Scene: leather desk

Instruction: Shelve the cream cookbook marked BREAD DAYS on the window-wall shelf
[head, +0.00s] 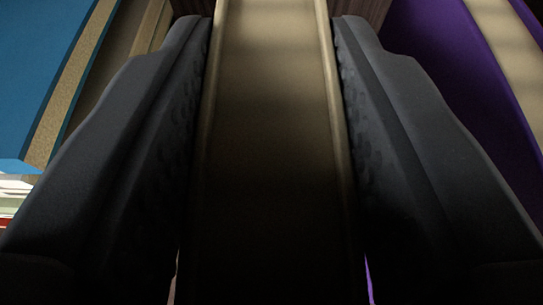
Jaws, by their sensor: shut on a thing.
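A cream-tan book (270,110) fills the middle of the head view, running from the top edge down into deep shadow. Its long narrow face is towards me, with a raised edge along each side. No lettering shows on it, so I cannot read whether it says BREAD DAYS. My gripper (270,32) is shut on this book, one dark grey finger against each side. The book's far end is out of the frame, and its lower part is too dark to make out. The shelf cannot be told for certain in this view.
A blue book (30,65) with a tan page edge stands left of my gripper. A purple book (440,65) with pale pages is on the right. Small patches of dark brown surface (368,12) show at the top. A white, red and green thing (14,195) shows at lower left.

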